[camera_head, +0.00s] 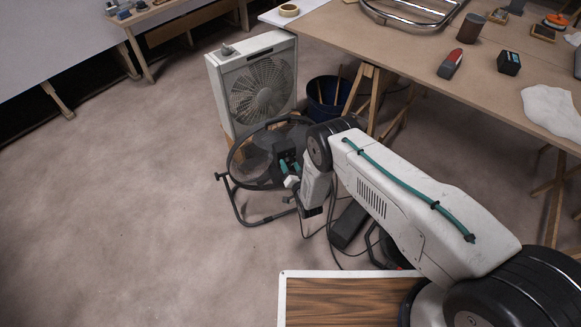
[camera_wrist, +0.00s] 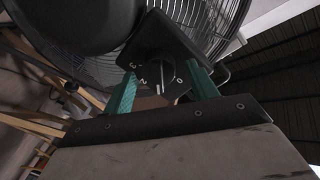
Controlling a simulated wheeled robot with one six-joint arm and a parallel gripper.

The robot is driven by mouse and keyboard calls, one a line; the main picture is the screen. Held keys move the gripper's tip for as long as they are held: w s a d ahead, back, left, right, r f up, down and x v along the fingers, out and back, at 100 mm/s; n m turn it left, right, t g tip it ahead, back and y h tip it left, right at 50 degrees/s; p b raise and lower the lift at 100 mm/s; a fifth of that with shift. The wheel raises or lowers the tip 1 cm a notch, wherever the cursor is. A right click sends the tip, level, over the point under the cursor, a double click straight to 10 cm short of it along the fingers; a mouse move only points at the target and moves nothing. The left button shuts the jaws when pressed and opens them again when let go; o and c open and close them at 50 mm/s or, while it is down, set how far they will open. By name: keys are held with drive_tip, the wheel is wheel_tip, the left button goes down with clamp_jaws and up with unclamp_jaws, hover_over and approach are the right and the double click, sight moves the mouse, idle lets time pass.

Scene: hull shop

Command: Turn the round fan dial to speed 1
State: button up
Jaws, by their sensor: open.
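The round black floor fan (camera_head: 240,165) stands on a tubular stand on the floor. In the wrist view, its grille (camera_wrist: 85,55) fills the upper part. Its dark control plate (camera_wrist: 155,38) carries small pale marks, with a 0 at the right. The dial (camera_wrist: 161,88) sits on this plate with a pale pointer line, partly hidden low down by my wrist. My gripper (camera_wrist: 160,75) is open, its teal fingers to the left and right of the dial. In the head view, my gripper (camera_head: 288,170) is at the fan's right side; the dial is hard to make out there.
A white box fan (camera_head: 222,105) with a knob on top stands behind. A dark blue bin (camera_head: 320,112) holds sticks beside the trestle table (camera_head: 410,55), which bears tools and parts. Cables run on the floor near my arm. Floor at left is clear.

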drive_tip(key=v, duration=0.7)
drive_tip(key=shift+s+d, duration=0.15)
drive_tip(key=shift+s, duration=0.25)
